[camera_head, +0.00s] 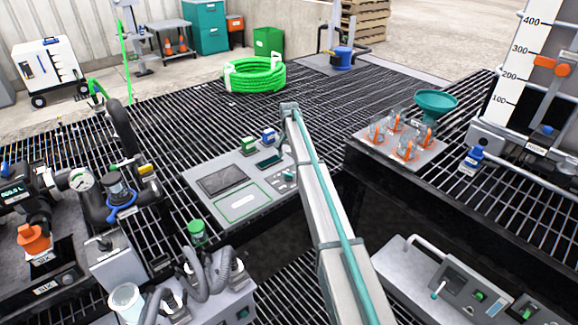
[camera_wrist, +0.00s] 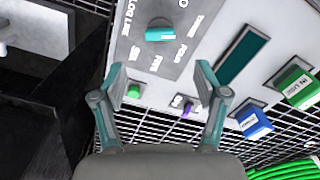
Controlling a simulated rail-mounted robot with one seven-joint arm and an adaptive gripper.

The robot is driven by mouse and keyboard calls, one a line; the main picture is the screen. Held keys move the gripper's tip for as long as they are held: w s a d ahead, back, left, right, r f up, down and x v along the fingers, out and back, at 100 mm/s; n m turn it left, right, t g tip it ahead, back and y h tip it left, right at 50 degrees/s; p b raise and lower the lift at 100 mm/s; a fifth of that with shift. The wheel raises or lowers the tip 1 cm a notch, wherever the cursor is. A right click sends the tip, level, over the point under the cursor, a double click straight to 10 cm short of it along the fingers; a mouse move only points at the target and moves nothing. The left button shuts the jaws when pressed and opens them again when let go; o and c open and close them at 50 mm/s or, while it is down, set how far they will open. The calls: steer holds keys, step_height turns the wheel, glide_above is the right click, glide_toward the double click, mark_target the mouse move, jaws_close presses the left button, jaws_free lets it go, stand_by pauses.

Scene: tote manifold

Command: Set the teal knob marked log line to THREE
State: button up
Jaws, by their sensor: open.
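The teal knob (camera_wrist: 160,33) sits on a grey plate marked LOG LINE, at the upper middle of the wrist view. Printed words stand around it; THREE is to its right, FOUR lower right, FIVE below and SIX lower left. A pale mark shows on the knob's right part, but which word it points at is hard to tell. My gripper (camera_wrist: 160,82) is open and empty, its two teal-tipped fingers spread to either side below the knob in the picture, apart from it.
The panel (camera_head: 210,208) carries a screen. Beside the knob are a teal display (camera_wrist: 242,58), a green block (camera_wrist: 297,87), a blue block (camera_wrist: 254,123), a green button (camera_wrist: 133,91) and a small purple switch (camera_wrist: 187,110). Black grating surrounds the panel.

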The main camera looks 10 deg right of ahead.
steer(key=shift+r, duration=1.45)
steer(key=s+f+n+g+p, duration=0.1)
steer(key=s+f+n, duration=0.1)
steer(key=s+f, duration=0.85)
steer(key=s+f+n+p, duration=0.15)
steer(key=s+f, duration=0.45)
steer(key=s, duration=1)
steer(key=s+f+n+g+p, duration=0.1)
steer(key=s+f+n, duration=0.2)
steer(key=s+f, duration=0.75)
steer(key=s+g+p, duration=0.4)
steer(key=s+p, duration=0.1)
steer(key=s, duration=3.9)
steer(key=shift+s+r+n+g, duration=0.25)
steer(key=shift+r+n+g, duration=0.1)
steer(key=shift+r+g, duration=0.05)
steer(key=shift+a, duration=0.1)
